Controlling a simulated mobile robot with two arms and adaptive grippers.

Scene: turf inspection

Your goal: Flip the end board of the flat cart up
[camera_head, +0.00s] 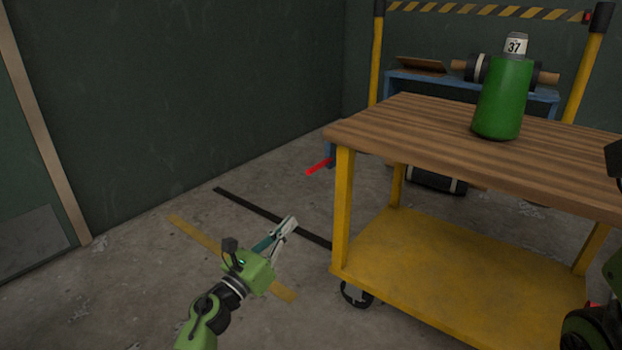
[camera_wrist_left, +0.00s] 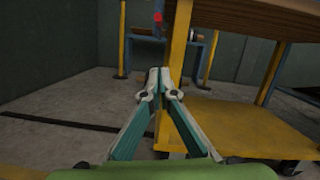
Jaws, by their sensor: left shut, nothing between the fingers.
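A cart with a wooden top (camera_head: 420,130), yellow legs and a yellow lower deck (camera_head: 400,255) stands at the right. I cannot make out which part is the end board. A red bar (camera_head: 319,166) sticks out beside a blue part at the cart's far left corner; red also shows in the left wrist view (camera_wrist_left: 158,17). My left gripper (camera_head: 290,226) is shut and empty, in the air left of the cart's near left leg. Its fingertips meet in the left wrist view (camera_wrist_left: 155,75), in front of the yellow leg (camera_wrist_left: 178,70). My right gripper is not clearly seen.
A green canister (camera_head: 502,98) marked 37 stands on the wooden top. Behind is a blue bench (camera_head: 400,78) with a wooden piece and a roller. Yellow posts carry a striped bar (camera_head: 500,11). The concrete floor at the left is open, with a black strip (camera_head: 262,212).

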